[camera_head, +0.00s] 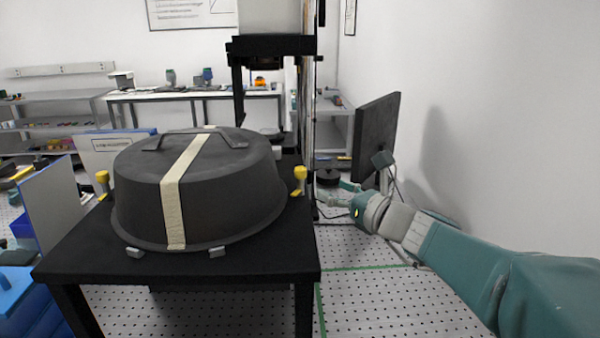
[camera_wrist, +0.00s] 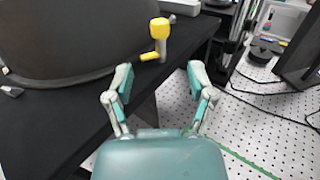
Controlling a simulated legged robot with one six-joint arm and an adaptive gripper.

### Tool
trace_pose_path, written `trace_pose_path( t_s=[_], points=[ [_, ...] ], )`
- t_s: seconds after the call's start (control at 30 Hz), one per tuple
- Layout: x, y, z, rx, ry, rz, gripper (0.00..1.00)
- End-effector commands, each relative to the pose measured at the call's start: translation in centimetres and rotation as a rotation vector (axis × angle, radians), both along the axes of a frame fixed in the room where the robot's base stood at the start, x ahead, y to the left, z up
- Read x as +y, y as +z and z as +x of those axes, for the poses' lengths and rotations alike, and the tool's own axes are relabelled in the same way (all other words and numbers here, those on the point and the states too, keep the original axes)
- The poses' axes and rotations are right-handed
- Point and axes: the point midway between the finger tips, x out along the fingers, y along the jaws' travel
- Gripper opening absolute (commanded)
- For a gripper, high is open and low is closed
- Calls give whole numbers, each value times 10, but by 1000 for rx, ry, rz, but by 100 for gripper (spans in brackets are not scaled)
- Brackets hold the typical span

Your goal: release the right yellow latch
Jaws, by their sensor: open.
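The right yellow latch (camera_head: 299,180) stands upright at the right edge of the black table, beside the dark domed cover. In the wrist view the latch (camera_wrist: 159,32) shows a yellow knob on a grey post with a small yellow lever low on its left. My gripper (camera_head: 340,193) is to the right of the latch in the head view. In the wrist view my gripper (camera_wrist: 158,75) is open and empty, its fingers apart, with the latch beyond the fingertips and not touched. A left yellow latch (camera_head: 102,182) stands on the other side of the cover.
The dark cover (camera_head: 225,190) with a tan strap (camera_head: 174,205) fills much of the black table (camera_head: 75,250). A black monitor (camera_head: 375,138) stands behind my arm, with cables near it. The perforated floor (camera_head: 375,305) right of the table is mostly clear.

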Motion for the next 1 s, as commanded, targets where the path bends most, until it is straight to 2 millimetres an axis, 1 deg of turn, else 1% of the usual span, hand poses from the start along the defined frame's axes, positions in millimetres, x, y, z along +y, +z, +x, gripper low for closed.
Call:
trace_pose_path(
  t_s=[0.3, 0.5, 0.6, 0.7, 0.93, 0.97, 1.0],
  points=[
    [35, 0, 44, 1, 6, 2, 70],
    [54, 0, 70, 1, 5, 2, 70],
    [60, 0, 77, 1, 4, 1, 70],
    [62, 0, 80, 0, 4, 1, 70],
    [63, 0, 81, 0, 3, 1, 70],
    [63, 0, 81, 0, 3, 1, 66],
    [63, 0, 81, 0, 3, 1, 48]
  ],
)
